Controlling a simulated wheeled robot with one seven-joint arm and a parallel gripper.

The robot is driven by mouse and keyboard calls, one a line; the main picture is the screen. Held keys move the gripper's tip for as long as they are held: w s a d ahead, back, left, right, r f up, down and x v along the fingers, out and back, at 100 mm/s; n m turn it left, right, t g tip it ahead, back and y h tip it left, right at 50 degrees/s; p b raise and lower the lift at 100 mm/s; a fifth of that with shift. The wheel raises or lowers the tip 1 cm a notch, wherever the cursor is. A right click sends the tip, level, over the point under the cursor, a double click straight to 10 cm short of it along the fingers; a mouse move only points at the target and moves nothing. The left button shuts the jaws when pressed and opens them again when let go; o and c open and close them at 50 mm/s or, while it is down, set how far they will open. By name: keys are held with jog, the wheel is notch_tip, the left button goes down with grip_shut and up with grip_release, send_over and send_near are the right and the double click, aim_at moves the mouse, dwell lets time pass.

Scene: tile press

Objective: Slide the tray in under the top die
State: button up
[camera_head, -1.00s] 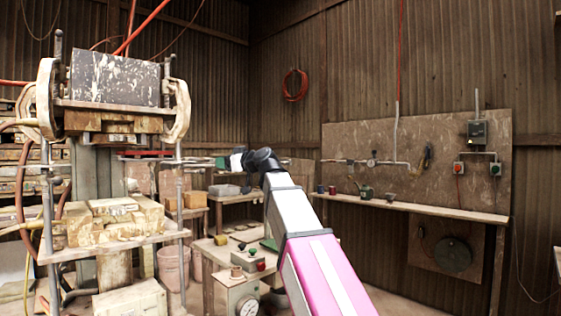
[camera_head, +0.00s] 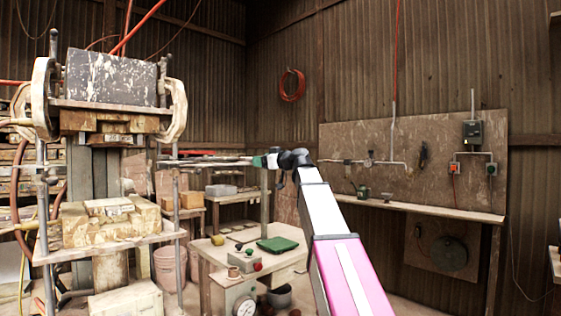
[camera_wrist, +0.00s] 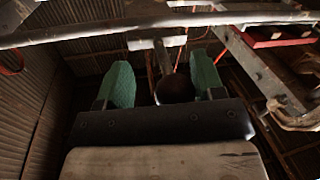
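The press stands at the left of the head view. Its top die (camera_head: 108,122) is a pale, worn block under a dark, paint-flecked head. The tray (camera_head: 208,161) shows edge-on as a thin flat piece to the right of the press posts, below the top die's level. My gripper (camera_head: 262,161) is at the tray's right end. In the wrist view, its green fingers (camera_wrist: 160,80) stand on either side of a dark round handle end (camera_wrist: 174,88), with a pale crossbar beyond.
A pale block mould (camera_head: 112,222) rests on the press's lower shelf (camera_head: 150,240). A low table (camera_head: 225,254) with a button box (camera_head: 245,262) and green cloth stands right of the press. A wall bench (camera_head: 430,207) is at the right. A red piece (camera_wrist: 272,42) shows in the wrist view.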

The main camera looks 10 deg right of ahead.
jog(key=d, duration=0.7)
jog(key=shift+w, duration=0.25)
jog(key=shift+d, duration=0.1)
jog(key=v, duration=0.7)
jog(key=x, duration=1)
jog(key=shift+w+a, duration=0.2)
jog(key=shift+a, duration=0.2)
jog(key=shift+f, duration=0.15)
